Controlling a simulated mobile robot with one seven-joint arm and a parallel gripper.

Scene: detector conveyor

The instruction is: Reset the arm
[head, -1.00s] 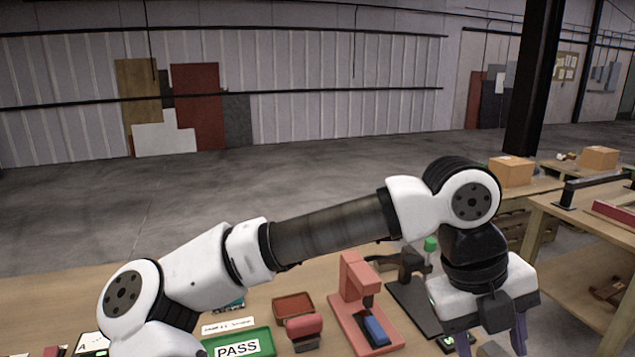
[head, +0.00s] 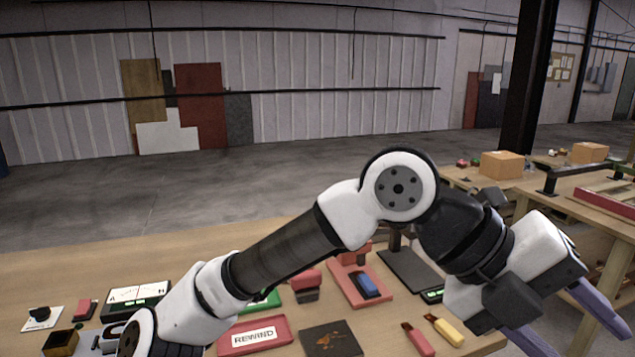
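My gripper (head: 567,328) is at the lower right in the head view, tilted outward past the right edge of the wooden table. Its two purple-grey fingers are spread apart, with no object visible between them. The fingertips are partly cut off by the bottom of the frame. My arm crosses the view from the lower left, over the table (head: 60,272), and bends at a raised joint near the middle.
Side benches with a cardboard box (head: 502,165) stand at right.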

